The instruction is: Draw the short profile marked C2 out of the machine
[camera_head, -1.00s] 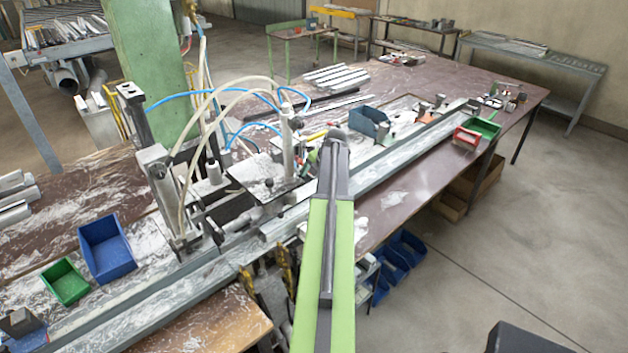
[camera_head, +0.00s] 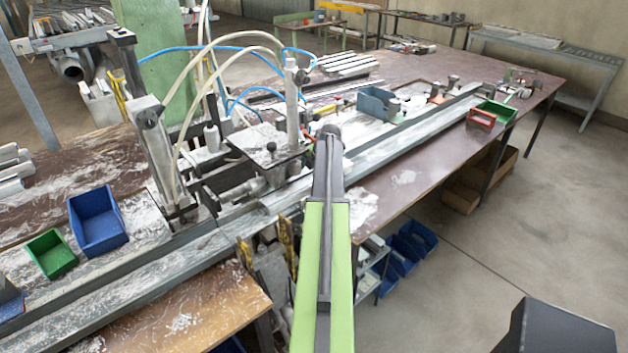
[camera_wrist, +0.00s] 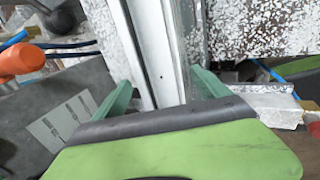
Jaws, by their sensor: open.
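The clamping machine (camera_head: 268,147) stands on the bench in the head view, with a dark plate, an upright cylinder and hoses. In the wrist view a pale grey profile (camera_wrist: 153,45) with a small dark hole runs from the top edge down between the fingers of my gripper (camera_wrist: 165,93). The two green fingers are apart, one on each side of it; I cannot tell whether they touch it. No C2 mark is legible, so I cannot tell whether this is that piece. In the head view my arm hides the gripper.
A long metal rail (camera_head: 410,128) runs along the bench. Blue (camera_head: 97,221) and green (camera_head: 51,254) bins stand at the left. A blue bin (camera_head: 377,104) stands beyond my arm. An orange knob (camera_wrist: 20,61) is near the left finger. The floor at right is open.

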